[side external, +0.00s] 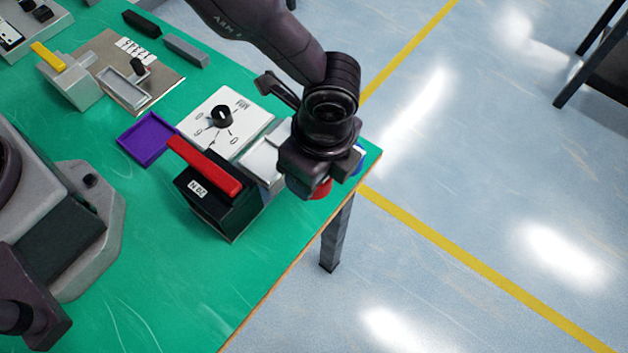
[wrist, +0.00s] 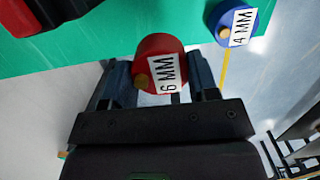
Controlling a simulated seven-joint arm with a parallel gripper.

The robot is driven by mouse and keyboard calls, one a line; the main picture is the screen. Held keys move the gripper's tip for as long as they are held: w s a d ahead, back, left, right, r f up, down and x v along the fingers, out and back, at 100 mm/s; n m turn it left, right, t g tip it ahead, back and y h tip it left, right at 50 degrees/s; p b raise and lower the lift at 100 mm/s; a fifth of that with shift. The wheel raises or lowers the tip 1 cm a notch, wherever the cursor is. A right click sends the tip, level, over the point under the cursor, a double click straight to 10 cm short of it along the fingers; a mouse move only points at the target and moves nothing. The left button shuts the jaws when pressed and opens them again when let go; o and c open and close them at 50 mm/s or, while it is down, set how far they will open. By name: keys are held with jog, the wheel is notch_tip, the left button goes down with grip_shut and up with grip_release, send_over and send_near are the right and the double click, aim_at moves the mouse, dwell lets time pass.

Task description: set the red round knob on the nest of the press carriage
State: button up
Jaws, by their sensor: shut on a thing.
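The red round knob (side external: 321,188) is at the right edge of the green table in the side view, mostly hidden under my gripper (side external: 318,172). In the wrist view the red knob (wrist: 152,62) carries a white "6 MM" label and a small tan spot. My gripper (wrist: 160,80) is shut on it, one finger on each side. I cannot tell whether the knob touches the table. A silver tray-like part (side external: 262,160), possibly the press carriage, lies left of my gripper, beside a black block (side external: 222,210) with a red bar. Its nest cannot be made out.
A blue round knob (wrist: 235,22) labelled "4 MM" stands close by, to the right. A white dial plate (side external: 225,122) and a purple tray (side external: 147,138) lie further left. The table edge (side external: 290,258) is close, with open floor beyond. Bare green table lies at the front.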

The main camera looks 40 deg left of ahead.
notch_tip(320, 180, up, 4)
jog(key=w+a, duration=0.2)
jog(key=a, duration=0.1)
send_over(266, 161)
notch_tip(266, 161, down, 5)
jog(key=shift+d+r, duration=0.1)
jog(key=shift+d, duration=0.05)
jog(key=shift+f, duration=2.4)
jog(key=shift+f, duration=0.1)
jog(key=o, duration=1)
